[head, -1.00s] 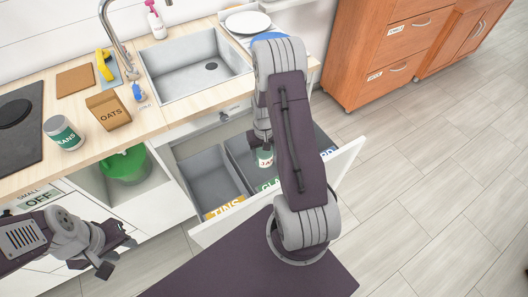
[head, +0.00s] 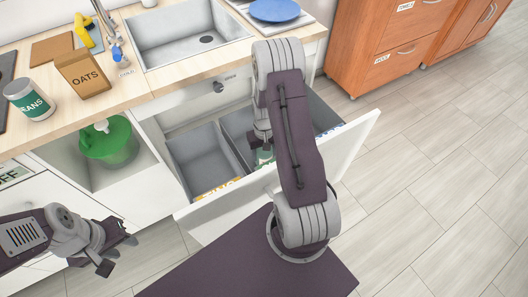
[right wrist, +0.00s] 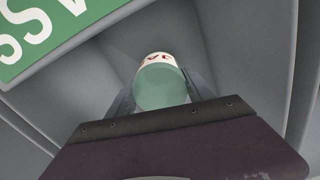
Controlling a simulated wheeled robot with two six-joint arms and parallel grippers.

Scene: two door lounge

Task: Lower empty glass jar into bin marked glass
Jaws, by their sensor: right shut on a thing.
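The glass jar (right wrist: 162,85), pale green with a white label and dark red letters, is between the fingers of my right gripper (right wrist: 162,103), which is shut on it. In the head view the jar (head: 264,156) shows partly beside my right arm, over the open drawer. The grey bin marked glass (head: 237,125) is in that drawer, mostly hidden by my arm. Its green label (right wrist: 50,28) shows at the top left of the right wrist view, with grey walls around the jar. I cannot tell how deep the jar is. My left gripper (head: 118,254) is open and empty, left of the drawer.
A grey bin (head: 206,160) with a yellow label is left in the drawer. The drawer front (head: 215,212) stands out from the counter. A green container (head: 108,143) sits on the open shelf. An oats packet (head: 83,80) and a beans can (head: 30,98) stand on the counter.

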